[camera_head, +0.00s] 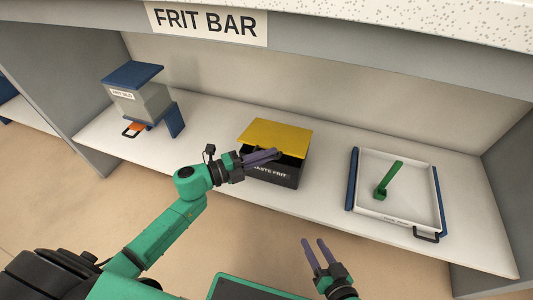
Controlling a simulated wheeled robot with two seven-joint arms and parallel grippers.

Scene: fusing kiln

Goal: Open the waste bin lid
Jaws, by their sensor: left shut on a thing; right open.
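The waste bin (283,178) is a black box with a white label on its front, partly hidden by my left gripper. Its yellow lid (280,133) sits over the top, with a dark gap below its front edge, so it looks slightly raised. My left gripper (274,155) is at the front edge of the lid, shut on it. The exact grip point is hard to see. My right gripper (316,249) is open and empty, in front of the shelf and apart from the bin.
A grey dispenser (148,103) with a blue top stands at the left of the white shelf (325,192). A white tray (402,217) with blue sides and a green scoop (389,178) lies to the right. The FRIT BAR sign (208,22) hangs above. Bare shelf separates the things.

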